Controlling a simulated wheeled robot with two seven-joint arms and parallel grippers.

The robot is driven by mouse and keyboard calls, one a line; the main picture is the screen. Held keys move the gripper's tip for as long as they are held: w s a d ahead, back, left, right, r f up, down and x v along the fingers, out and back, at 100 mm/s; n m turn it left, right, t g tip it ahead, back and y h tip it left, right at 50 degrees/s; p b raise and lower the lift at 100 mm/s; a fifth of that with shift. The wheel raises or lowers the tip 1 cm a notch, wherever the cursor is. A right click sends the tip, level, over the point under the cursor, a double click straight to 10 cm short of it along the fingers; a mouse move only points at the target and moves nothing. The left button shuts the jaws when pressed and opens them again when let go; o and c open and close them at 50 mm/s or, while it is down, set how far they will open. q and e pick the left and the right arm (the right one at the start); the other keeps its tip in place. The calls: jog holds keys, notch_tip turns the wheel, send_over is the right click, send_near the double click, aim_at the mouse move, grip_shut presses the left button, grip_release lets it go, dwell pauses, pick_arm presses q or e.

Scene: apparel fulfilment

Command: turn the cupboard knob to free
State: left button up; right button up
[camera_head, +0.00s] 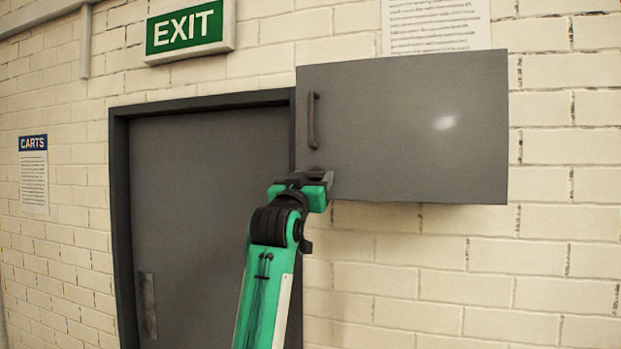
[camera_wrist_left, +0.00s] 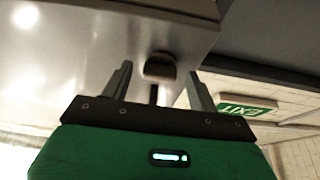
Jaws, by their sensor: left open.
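The grey wall cupboard (camera_head: 420,130) hangs closed at the upper right of the head view, with a vertical bar handle (camera_head: 312,120) near its left edge. In the left wrist view its dark round knob (camera_wrist_left: 160,66) sits on the cupboard face between my open fingers. My left gripper (camera_wrist_left: 160,78) is open, with one finger on each side of the knob and a visible gap to each. In the head view the left gripper (camera_head: 318,176) is at the cupboard's lower left corner, below the handle, and mostly hides the knob. My right gripper is not in view.
A grey door (camera_head: 200,200) in a dark frame is left of the cupboard, close behind my left arm. A green EXIT sign (camera_head: 185,30) is above it. A CARTS notice (camera_head: 33,170) is on the brick wall at left. The wall below the cupboard is clear.

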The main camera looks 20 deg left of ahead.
pick_arm(q)
jog(key=c, duration=1)
jog(key=shift+a+m, duration=0.1)
jog(key=shift+m, duration=0.4)
jog(key=m+h+b, duration=0.1)
jog(key=m+h, duration=0.1)
jog(key=shift+a+m, duration=0.1)
jog(key=shift+m, duration=0.3)
jog(key=m+h, duration=0.1)
jog(key=m, duration=0.3)
jog(key=shift+a+r+g+h, duration=0.15)
jog(key=shift+g+h, duration=0.25)
jog(key=m+g+h, duration=0.1)
jog(key=m, duration=0.2)
jog(key=m+g+h+p, duration=0.1)
jog(key=m, duration=0.2)
jog(key=shift+a+r, duration=0.1)
jog(key=shift+a, duration=0.05)
jog(key=m+g, duration=0.1)
jog(key=m, duration=0.2)
jog(key=m+g+h, duration=0.1)
jog(key=m, duration=0.1)
jog(key=shift+r+m, duration=0.2)
jog(key=shift+m, duration=0.2)
jog(key=shift+m+g, duration=0.6)
jog(key=shift+m, duration=0.8)
